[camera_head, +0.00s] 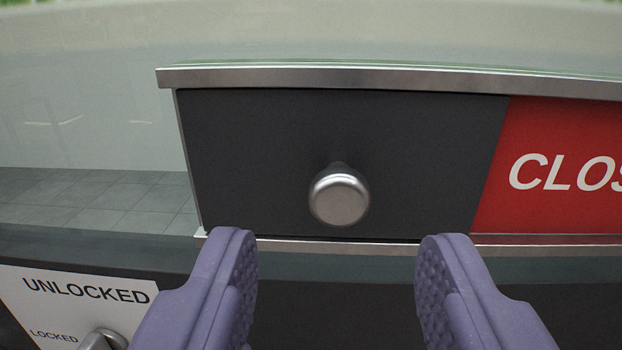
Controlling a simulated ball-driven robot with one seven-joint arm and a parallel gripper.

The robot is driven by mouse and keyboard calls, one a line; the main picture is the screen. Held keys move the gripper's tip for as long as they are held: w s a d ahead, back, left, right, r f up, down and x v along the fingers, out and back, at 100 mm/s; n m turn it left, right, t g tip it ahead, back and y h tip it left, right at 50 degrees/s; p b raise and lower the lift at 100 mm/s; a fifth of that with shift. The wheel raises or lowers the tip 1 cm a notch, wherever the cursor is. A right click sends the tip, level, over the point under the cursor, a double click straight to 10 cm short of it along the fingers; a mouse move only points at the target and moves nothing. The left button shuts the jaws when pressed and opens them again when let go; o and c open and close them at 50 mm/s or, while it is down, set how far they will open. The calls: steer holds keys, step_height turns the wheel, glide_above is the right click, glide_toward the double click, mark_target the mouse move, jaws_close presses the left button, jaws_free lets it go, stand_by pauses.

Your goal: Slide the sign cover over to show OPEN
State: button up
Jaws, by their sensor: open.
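The sign cover (260,150) is a dark grey panel between a top and a bottom metal rail. It lies at the left end of the sign. A round silver knob (339,197) sticks out of its lower middle. Right of the cover, a red panel (500,205) shows the white letters "CLOS", cut off by the picture's edge. Whatever lies behind the cover is hidden. My gripper (337,248) is open and empty. Its two purple fingers are apart, one to each side of the knob and lower in the picture, not touching it.
The top rail (350,79) and bottom rail (540,239) edge the sign. At lower left, a white plate (80,292) reads "UNLOCKED" and "LOCKED", with a metal latch handle (103,341) near my left finger. Glass and a tiled floor (100,200) show at left.

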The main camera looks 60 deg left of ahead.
mark_target(343, 202)
steer(key=x, duration=0.4)
steer(key=shift+w, duration=0.15)
steer(key=shift+c, duration=0.4)
jaws_close()
